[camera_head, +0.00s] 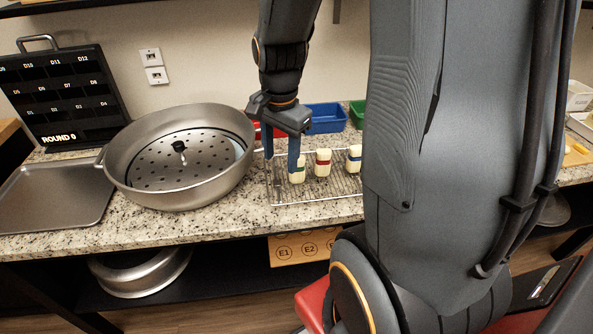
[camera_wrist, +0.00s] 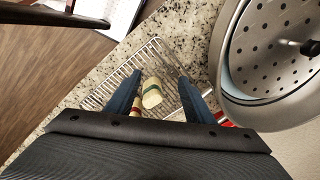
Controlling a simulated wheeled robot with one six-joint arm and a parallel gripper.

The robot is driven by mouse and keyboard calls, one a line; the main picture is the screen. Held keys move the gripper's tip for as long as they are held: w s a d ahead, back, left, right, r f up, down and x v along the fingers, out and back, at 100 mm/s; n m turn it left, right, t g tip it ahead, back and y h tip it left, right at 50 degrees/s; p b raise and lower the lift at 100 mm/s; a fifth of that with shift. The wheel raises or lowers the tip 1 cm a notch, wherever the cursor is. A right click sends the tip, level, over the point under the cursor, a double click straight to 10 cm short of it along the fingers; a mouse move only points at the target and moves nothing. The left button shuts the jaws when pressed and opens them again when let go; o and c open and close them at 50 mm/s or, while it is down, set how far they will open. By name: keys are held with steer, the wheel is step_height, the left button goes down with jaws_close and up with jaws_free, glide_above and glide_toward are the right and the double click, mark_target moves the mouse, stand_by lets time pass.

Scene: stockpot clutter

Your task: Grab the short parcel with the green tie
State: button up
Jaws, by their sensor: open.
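The short parcel with the green tie (camera_wrist: 152,97) is a pale bundle standing on a wire rack (camera_wrist: 102,91). It also shows in the head view (camera_head: 299,172), partly hidden behind a finger of my gripper (camera_head: 281,158). In the wrist view my gripper (camera_wrist: 160,88) is open, with its blue fingers on either side of the parcel and gaps showing between. I cannot tell whether a finger touches it. A parcel with a red tie (camera_head: 322,163) and one with a blue tie (camera_head: 354,159) stand on the rack to the right.
A large steel pot (camera_head: 185,190) with a perforated insert stands left of the rack. A blue tray (camera_head: 326,118) and a green bin (camera_head: 357,112) stand behind the rack. A flat metal tray (camera_head: 50,197) lies at the left. A board (camera_head: 63,97) stands behind it.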

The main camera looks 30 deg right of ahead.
mark_target(299, 168)
steer(key=d+m, duration=0.1)
steer(key=m, duration=0.1)
steer(key=d+m, duration=0.2)
steer(key=w+d+m, duration=0.1)
steer(key=m, duration=0.1)
steer(key=shift+d+f+m+g, duration=0.15)
steer(key=shift+f+m+g, duration=0.15)
steer(key=shift+f+m, duration=0.1)
steer(key=m, duration=0.1)
steer(key=d+m, duration=0.1)
steer(key=shift+w+d+f+m, duration=0.1)
steer(key=shift+w+d+m, duration=0.1)
steer(key=shift+d+m, duration=0.1)
steer(key=shift+w+d+f+p, duration=0.1)
steer(key=shift+f+p, duration=0.5)
steer(key=shift+f, duration=1.35)
steer(key=shift+w+d+f+p, duration=0.1)
steer(key=shift+f+p, duration=0.5)
steer(key=shift+f, duration=1.35)
steer(key=c, duration=1.2)
steer(key=shift+o, duration=0.2)
steer(key=shift+r, duration=0.15)
